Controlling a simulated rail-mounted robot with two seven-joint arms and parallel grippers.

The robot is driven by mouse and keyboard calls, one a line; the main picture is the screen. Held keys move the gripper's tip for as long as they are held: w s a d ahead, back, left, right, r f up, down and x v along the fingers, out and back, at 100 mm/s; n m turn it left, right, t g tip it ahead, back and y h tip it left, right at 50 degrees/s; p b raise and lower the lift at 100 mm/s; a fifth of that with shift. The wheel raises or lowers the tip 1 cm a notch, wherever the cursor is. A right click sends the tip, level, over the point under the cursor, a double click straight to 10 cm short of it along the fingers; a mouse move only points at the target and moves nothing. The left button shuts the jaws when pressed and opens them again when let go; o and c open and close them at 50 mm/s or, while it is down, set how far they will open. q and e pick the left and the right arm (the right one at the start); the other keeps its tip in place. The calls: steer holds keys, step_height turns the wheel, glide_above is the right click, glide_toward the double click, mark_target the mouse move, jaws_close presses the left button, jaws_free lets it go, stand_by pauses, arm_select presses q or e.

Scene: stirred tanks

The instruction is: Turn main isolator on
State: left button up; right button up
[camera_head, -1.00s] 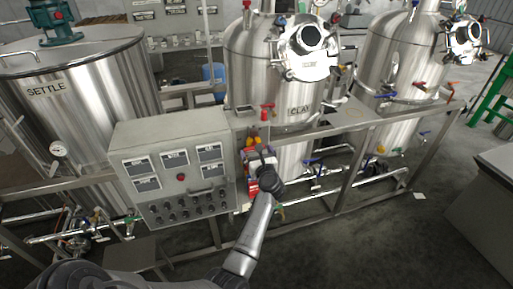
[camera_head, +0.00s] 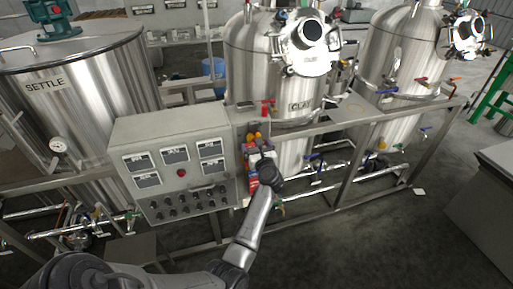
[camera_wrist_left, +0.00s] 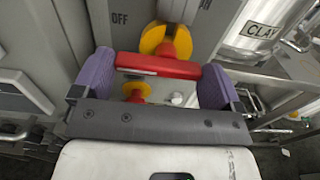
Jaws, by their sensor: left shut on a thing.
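The main isolator shows in the left wrist view as a red handle (camera_wrist_left: 158,66) in front of a yellow disc (camera_wrist_left: 165,38). An OFF label (camera_wrist_left: 120,18) is on the grey plate to its left, and a partly cut-off label is to its right. My left gripper (camera_wrist_left: 156,80) has its two purple fingers at the two ends of the red bar, shut on it. The bar lies nearly level across the picture. In the head view my left gripper (camera_head: 260,160) is at the isolator box, right of the control panel, and largely hides the handle. My right gripper is not in view.
The grey control panel (camera_head: 170,165) stands just left of the isolator. The CLAY tank (camera_head: 260,70) is behind it and the SETTLE tank (camera_head: 90,100) is at the left. A steel frame rail (camera_head: 375,118) runs to the right. A second yellow-and-red knob (camera_wrist_left: 137,90) sits below the handle.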

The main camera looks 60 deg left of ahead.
arm_select(q)
steer(key=shift+w+d+r+m+p, duration=0.1)
steer(key=shift+w+m+p, duration=0.05)
steer(key=shift+m+p, duration=2.35)
steer(key=shift+w+a+r+m+p, duration=0.1)
steer(key=shift+m+p, duration=1.55)
steer(key=shift+m, duration=1.8)
steer(key=shift+w+d+r+m+p, duration=0.1)
steer(key=shift+w+m+p, duration=0.05)
steer(key=shift+m+p, duration=2.35)
steer(key=shift+m+b, duration=0.45)
steer(key=shift+m, duration=0.1)
steer(key=shift+f, duration=0.1)
steer(key=o, duration=0.6)
